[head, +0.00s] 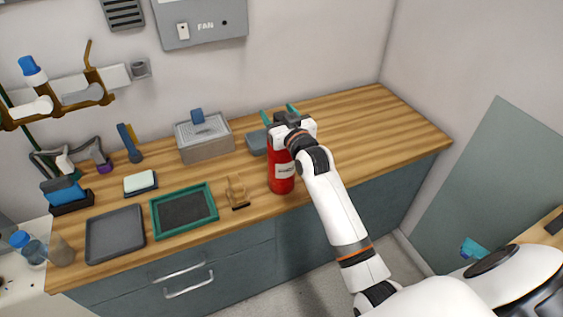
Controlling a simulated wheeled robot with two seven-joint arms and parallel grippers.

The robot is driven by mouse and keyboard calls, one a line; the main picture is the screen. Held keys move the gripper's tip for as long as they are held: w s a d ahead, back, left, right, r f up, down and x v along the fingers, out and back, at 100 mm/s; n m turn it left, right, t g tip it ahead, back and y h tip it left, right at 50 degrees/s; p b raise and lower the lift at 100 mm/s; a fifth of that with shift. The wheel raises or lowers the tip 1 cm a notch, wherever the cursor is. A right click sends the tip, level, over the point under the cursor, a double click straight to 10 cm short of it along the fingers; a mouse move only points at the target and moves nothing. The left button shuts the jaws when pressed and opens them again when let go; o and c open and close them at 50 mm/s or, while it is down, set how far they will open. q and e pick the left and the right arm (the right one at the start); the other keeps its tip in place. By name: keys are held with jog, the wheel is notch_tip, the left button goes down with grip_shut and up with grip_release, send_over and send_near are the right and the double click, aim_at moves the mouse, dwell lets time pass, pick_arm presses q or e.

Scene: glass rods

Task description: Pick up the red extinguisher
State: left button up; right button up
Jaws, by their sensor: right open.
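The red extinguisher (281,178) stands upright near the front edge of the wooden counter, with a white label on its side. My right gripper (291,126) is open at the extinguisher's upper end, and its arm reaches in from the lower right. The gripper and wrist cover the top of the extinguisher, so I cannot tell whether the fingers touch it. My left gripper is not in view.
A small wooden stand (238,192) is just left of the extinguisher. A teal-rimmed tray (211,203), a grey tray (116,255) and a grey lidded box (206,150) are farther left. A blue-grey item (256,142) lies behind. The counter's right end (390,125) is clear.

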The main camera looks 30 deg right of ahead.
jog(key=shift+s+r, duration=0.15)
jog(key=shift+c, duration=1.1)
grip_shut()
jog(key=shift+r, duration=0.15)
